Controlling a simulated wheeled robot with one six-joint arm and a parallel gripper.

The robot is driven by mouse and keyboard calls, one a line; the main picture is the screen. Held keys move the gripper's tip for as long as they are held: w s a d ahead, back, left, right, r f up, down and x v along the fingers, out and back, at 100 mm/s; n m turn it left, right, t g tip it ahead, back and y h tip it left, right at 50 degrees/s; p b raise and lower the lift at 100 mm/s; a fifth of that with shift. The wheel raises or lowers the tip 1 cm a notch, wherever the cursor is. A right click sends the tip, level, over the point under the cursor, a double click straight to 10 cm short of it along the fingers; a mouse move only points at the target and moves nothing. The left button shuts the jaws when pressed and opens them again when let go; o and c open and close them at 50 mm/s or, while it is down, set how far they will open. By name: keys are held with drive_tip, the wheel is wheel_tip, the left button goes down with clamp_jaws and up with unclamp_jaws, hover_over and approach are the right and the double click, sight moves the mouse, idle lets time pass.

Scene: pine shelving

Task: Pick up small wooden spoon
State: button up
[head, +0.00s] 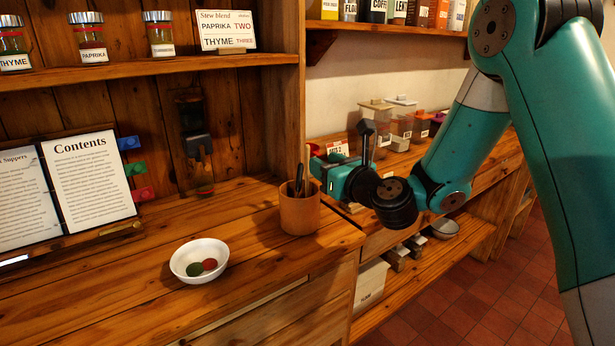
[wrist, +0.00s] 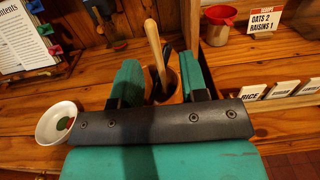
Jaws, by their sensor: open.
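A wooden cup (head: 300,213) stands on the counter near its right end, with dark handles sticking up out of it. In the wrist view, a pale wooden handle (wrist: 154,45), probably the small wooden spoon, rises from the cup (wrist: 172,93) and leans beside a darker handle. The spoon's other end is hidden in the cup. My gripper (head: 322,174) is just right of the cup's top in the head view. In the wrist view, my gripper (wrist: 160,68) is open and empty, with the cup and handles showing between its two green fingers.
A white bowl (head: 182,262) with a green and a red piece sits left of the cup. A recipe stand (head: 135,226) is at the back left. In the wrist view, a red scoop (wrist: 219,17) and label cards (wrist: 251,93) are to the right. Counter around the bowl is clear.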

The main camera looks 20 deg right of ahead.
sight(307, 155)
drive_tip(key=p+x, duration=0.4)
drive_tip(key=x, duration=0.1)
drive_tip(key=shift+a+r, duration=0.4)
drive_tip(key=shift+a, duration=0.05)
drive_tip(key=shift+w+a+f+p, duration=0.1)
drive_tip(key=shift+w+f+p, duration=0.2)
drive_tip(key=shift+w, duration=0.2)
clamp_jaws()
